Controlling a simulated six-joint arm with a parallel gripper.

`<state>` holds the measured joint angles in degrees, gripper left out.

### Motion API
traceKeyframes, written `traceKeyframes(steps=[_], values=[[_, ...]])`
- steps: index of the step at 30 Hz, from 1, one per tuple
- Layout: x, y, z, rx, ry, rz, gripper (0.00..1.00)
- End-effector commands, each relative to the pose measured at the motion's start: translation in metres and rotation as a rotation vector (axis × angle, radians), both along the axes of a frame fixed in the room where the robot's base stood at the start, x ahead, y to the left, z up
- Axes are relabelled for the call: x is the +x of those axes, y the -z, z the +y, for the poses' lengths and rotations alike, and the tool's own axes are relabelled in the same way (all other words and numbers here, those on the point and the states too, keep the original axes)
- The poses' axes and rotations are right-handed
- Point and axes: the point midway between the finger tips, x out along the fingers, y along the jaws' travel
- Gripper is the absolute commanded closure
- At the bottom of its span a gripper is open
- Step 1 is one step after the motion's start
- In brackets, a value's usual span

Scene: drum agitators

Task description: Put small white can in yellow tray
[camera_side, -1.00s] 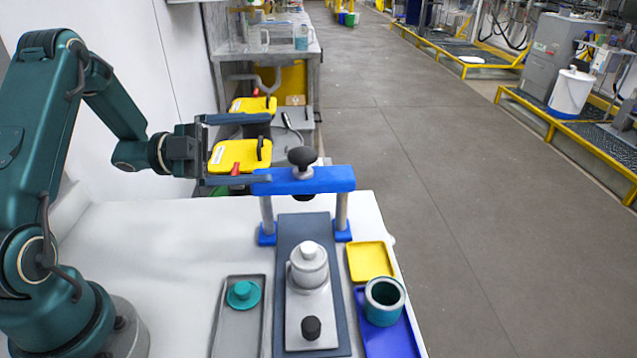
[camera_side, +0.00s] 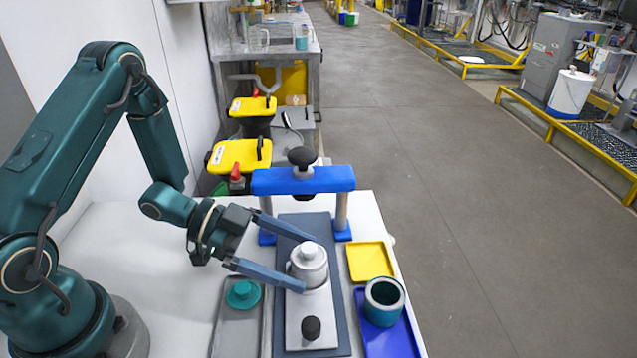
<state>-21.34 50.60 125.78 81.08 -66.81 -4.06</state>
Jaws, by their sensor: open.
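The small white can (camera_side: 308,268) stands upright on the light metal plate of the press fixture, with a round knob on its lid. My gripper (camera_side: 308,265) is open, with one long finger behind the can and the other in front of it on the left. I cannot tell whether either finger touches the can. The yellow tray (camera_side: 369,262) lies empty on the table, to the right of the can.
A blue press bridge (camera_side: 303,180) with a black knob stands behind the can. A black knob (camera_side: 311,328) sits in front of it. A teal cup (camera_side: 384,301) stands on a blue tray (camera_side: 392,340) at right. A grey tray (camera_side: 236,325) holds a teal lid (camera_side: 243,294) at left.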

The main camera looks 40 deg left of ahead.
Motion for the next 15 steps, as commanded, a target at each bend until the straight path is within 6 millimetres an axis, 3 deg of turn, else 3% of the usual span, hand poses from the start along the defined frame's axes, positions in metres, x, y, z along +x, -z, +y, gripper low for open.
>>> traceKeyframes(steps=[6, 15], values=[[0.01, 0.009, -0.018, 0.001, 0.004, -0.001, 0.02], [0.014, 0.011, -0.022, 0.001, 0.001, -0.003, 0.02]])
